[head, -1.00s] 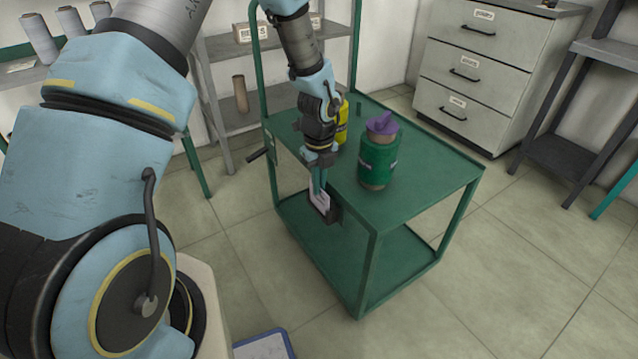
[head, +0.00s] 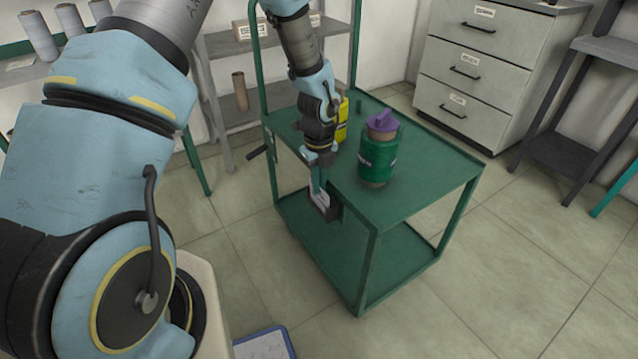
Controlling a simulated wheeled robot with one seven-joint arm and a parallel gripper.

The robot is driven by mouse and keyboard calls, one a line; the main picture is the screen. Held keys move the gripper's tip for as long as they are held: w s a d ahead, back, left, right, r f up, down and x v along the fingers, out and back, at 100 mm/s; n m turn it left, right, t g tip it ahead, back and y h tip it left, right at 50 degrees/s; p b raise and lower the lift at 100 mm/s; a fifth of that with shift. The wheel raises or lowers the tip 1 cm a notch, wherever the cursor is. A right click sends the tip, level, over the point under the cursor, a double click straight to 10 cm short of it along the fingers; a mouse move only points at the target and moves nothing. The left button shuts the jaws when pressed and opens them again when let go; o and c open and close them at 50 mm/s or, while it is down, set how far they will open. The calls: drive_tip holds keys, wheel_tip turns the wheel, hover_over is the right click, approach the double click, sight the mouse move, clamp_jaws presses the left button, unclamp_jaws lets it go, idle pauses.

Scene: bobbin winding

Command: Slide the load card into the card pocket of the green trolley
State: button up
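The green trolley (head: 425,180) stands in the middle of the head view. Its card pocket (head: 328,212) is a small dark holder on the near left side, just below the top's edge. My gripper (head: 319,190) points down at that side, with its teal fingers close to the pocket. The fingers appear shut on the load card (head: 320,199), a small pale card. The card's upper part shows between the fingertips, and its lower part is hidden in or behind the pocket's front. How deep it sits cannot be told.
A green spool with a purple top (head: 379,150) stands on the trolley top to the right of my gripper. A yellow item (head: 342,120) stands behind the gripper. A drawer cabinet (head: 495,70) is at the back right. A blue-edged board (head: 264,345) lies low in front.

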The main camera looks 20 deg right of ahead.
drive_tip(key=o, duration=0.5)
drive_tip(key=shift+c, duration=0.2)
wheel_tip(320, 180, up, 11)
drive_tip(key=w+a+r+n+p, duration=0.2)
drive_tip(key=a+r+n+p, duration=0.5)
drive_tip(key=a+r+n, duration=0.8)
drive_tip(key=s+a+r+n+p, duration=0.2)
drive_tip(key=s+a+r+n, duration=0.1)
drive_tip(key=a+n, duration=0.4)
drive_tip(key=s+a+r+n+t+p, duration=0.1)
drive_tip(key=s+a+r+n+p, duration=0.1)
drive_tip(key=a+n, duration=0.6)
drive_tip(key=shift+s+r+n+t, duration=0.3)
drive_tip(key=shift+s+r+n, duration=0.3)
drive_tip(key=shift+n, duration=0.8)
drive_tip(key=shift+a, duration=0.1)
